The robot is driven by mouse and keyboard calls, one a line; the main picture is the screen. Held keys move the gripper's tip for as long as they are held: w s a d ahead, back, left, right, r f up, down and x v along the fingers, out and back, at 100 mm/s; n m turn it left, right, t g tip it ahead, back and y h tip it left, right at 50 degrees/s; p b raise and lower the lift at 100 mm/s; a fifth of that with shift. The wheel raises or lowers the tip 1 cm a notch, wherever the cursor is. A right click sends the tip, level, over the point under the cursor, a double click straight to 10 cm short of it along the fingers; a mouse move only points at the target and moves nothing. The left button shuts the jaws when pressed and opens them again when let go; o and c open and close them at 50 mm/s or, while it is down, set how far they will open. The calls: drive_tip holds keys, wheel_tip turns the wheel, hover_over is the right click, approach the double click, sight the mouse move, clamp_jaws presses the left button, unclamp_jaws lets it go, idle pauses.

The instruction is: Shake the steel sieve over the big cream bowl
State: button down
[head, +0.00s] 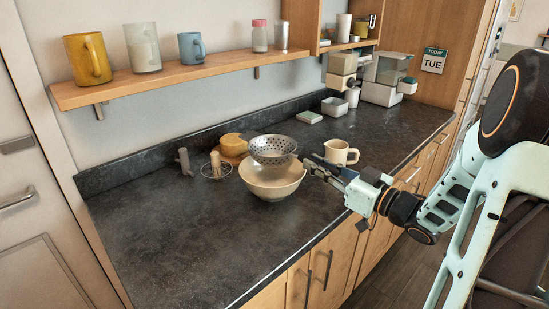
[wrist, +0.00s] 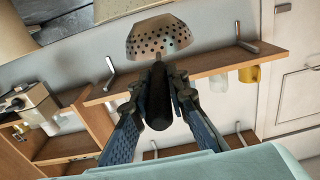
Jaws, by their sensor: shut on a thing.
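The steel sieve (head: 271,147) is a perforated metal half-sphere above the big cream bowl (head: 272,185), which stands on the dark counter. From the head view I cannot tell how much gap lies between them. My gripper (head: 314,166) is to the right of the bowl, at counter-side height just above its rim. In the wrist view my gripper (wrist: 158,92) is shut on the sieve's dark handle, with the perforated bowl of the sieve (wrist: 158,40) beyond the fingertips. The cream bowl's inside is partly hidden by the sieve in the head view.
A cream mug (head: 341,153) stands right of the bowl, near my gripper. A yellow round thing (head: 234,144) and a wire whisk-like item (head: 215,167) stand left. A shelf (head: 180,75) with cups runs above. The counter's front left is clear.

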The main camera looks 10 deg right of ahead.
drive_tip(key=shift+w+d+f, duration=0.15)
drive_tip(key=shift+w+f, duration=0.1)
drive_tip(key=shift+f, duration=0.05)
drive_tip(key=shift+s+a+r, duration=0.2)
drive_tip(key=shift+s+r, duration=0.05)
drive_tip(key=shift+r, duration=2.3)
drive_tip(key=f, duration=0.5)
drive_tip(key=shift+w+d+f, duration=0.1)
drive_tip(key=shift+w+d, duration=0.1)
drive_tip(key=shift+w, duration=0.05)
drive_tip(key=shift+s+a+r, duration=0.2)
drive_tip(key=shift+s+r, duration=0.1)
drive_tip(key=shift+w+d+f, duration=0.1)
drive_tip(key=shift+w, duration=0.05)
